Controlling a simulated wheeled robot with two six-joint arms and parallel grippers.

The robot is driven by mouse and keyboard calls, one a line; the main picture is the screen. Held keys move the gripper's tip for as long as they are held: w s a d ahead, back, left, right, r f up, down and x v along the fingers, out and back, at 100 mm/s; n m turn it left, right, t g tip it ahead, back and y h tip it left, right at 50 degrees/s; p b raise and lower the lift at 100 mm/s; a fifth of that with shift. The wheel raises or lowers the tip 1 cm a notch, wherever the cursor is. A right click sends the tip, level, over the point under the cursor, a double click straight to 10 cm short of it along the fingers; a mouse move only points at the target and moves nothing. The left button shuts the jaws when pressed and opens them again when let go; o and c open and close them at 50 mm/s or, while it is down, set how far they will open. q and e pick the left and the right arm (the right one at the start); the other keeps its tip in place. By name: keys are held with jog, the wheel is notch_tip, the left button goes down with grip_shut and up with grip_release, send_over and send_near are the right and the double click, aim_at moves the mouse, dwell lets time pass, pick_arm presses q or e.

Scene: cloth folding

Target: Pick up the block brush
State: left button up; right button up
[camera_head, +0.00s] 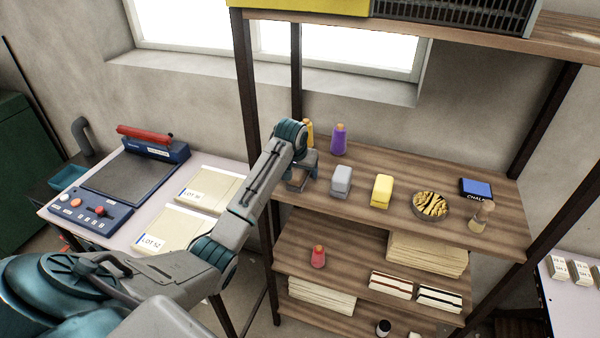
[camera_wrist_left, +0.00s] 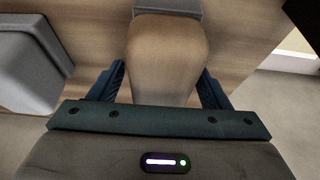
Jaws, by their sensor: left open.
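The block brush (camera_wrist_left: 167,55), a rounded wooden block with a grey part at its far end, lies on the wooden shelf in the left wrist view. My left gripper (camera_wrist_left: 160,80) is open, with one blue finger on each side of the near part of the block. Whether the fingers touch it I cannot tell. In the head view my left gripper (camera_head: 301,172) is at the left end of the upper shelf and largely hides the brush. My right gripper is not in view.
A grey block (camera_head: 341,180) stands close right of my left gripper, also in the left wrist view (camera_wrist_left: 30,62). Beyond it are a yellow block (camera_head: 382,190), a bowl (camera_head: 431,206) and a purple bottle (camera_head: 339,141). A dark shelf post (camera_head: 247,90) rises at left.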

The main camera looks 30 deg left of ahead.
pick_arm(q)
jog(key=shift+c, duration=0.4)
jog(key=c, duration=1)
jog(key=shift+c, duration=0.2)
jog(key=shift+r, duration=0.2)
